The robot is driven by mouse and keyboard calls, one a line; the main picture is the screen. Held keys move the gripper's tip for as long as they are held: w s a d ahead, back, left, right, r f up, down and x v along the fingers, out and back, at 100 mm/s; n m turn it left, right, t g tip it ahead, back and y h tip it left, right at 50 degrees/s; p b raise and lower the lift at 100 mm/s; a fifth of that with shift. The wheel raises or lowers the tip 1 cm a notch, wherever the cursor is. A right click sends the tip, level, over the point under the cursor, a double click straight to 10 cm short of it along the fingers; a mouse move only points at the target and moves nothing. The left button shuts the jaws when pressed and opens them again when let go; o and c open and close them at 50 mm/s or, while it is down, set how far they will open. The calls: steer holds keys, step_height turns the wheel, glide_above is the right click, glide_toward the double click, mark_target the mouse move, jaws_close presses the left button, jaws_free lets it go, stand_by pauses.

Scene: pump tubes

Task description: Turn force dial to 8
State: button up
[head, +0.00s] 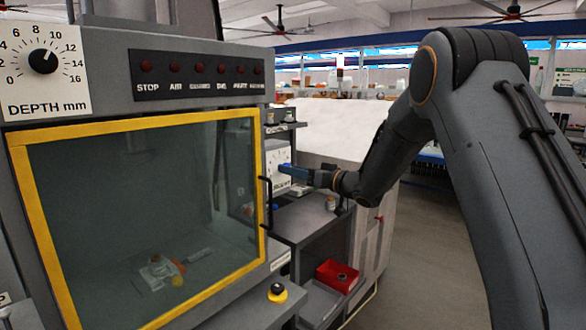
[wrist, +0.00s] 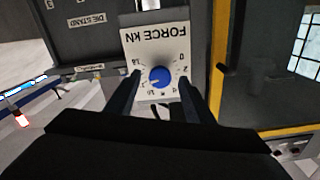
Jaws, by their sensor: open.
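The force dial is a round blue knob (wrist: 160,77) on a white plate (wrist: 155,38) marked FORCE kN, which appears upside down in the wrist view. A pale mark shows on the knob, but which number it points to is too small to tell. My gripper (wrist: 158,84) is open. Its two dark fingers stand to the left and right of the knob in that view, with a gap on each side. In the head view, my gripper (head: 287,170) is in front of the white plate (head: 277,155) at the machine's right side, and the knob is hidden.
A yellow-framed window (head: 264,170) with a black handle (head: 266,203) is left of my gripper. A DEPTH mm dial (head: 42,61) and a row of red buttons (head: 199,68) are above. Below are a grey cabinet top (head: 305,218) and a red bin (head: 338,275).

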steer(key=shift+w+a, duration=0.3)
steer(key=c, duration=1)
steer(key=shift+c, duration=0.2)
steer(key=shift+n+b, duration=7.2)
steer(key=shift+n, duration=0.2)
